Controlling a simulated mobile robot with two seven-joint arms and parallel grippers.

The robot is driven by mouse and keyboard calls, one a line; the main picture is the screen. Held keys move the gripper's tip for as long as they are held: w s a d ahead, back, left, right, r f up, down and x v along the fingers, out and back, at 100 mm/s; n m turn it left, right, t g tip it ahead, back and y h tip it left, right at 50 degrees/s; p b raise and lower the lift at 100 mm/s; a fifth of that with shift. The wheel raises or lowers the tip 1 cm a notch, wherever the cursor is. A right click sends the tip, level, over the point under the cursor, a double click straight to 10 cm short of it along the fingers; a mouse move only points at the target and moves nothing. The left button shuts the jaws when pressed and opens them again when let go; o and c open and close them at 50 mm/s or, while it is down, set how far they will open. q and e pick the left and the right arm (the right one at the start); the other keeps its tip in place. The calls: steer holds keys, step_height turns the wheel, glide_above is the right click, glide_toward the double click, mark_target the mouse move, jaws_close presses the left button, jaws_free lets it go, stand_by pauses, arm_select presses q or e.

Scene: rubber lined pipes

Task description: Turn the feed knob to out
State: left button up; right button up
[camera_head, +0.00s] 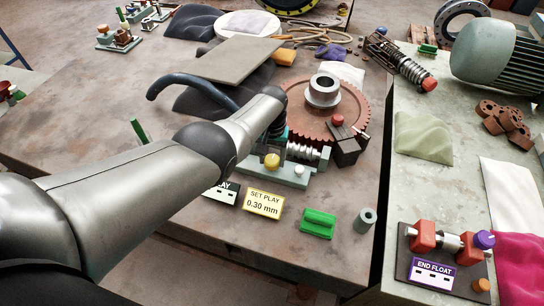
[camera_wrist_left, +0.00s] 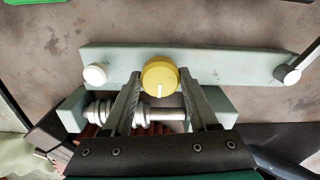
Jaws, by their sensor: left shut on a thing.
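A round yellow knob (camera_wrist_left: 159,75) stands on a grey-green bar (camera_wrist_left: 230,66) in the wrist view. No feed or out lettering is legible near it. Its white pointer line points down in that picture, toward my wrist. My left gripper (camera_wrist_left: 160,80) has a finger on each side of the knob and is shut on it. In the head view the yellow knob (camera_head: 272,161) shows below my forearm, at the front of the worm-gear fixture. The left gripper is mostly hidden there behind my arm. My right gripper is in neither view.
A white button (camera_wrist_left: 95,75) and a small lever (camera_wrist_left: 287,74) sit at the bar's ends. A worm shaft (camera_head: 305,152) and large rust-red gear (camera_head: 350,100) lie close by. In front are a yellow SET PLAY sign (camera_head: 264,203), a green block (camera_head: 318,223) and a grey ring (camera_head: 366,220).

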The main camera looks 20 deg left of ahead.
mark_target(272, 159)
arm_select(q)
steer(key=shift+n, duration=0.6)
steer(key=o, duration=1.4)
steer(key=shift+c, duration=0.2)
steer(key=shift+r, duration=0.1)
steer(key=shift+r+p, duration=0.55)
steer(key=shift+p, duration=0.05)
step_height(272, 159, up, 6)
steer(key=p, duration=0.4)
steer(key=shift+r, duration=0.25)
step_height(272, 159, up, 8)
steer(key=p, duration=0.2)
steer(key=shift+f, duration=0.25)
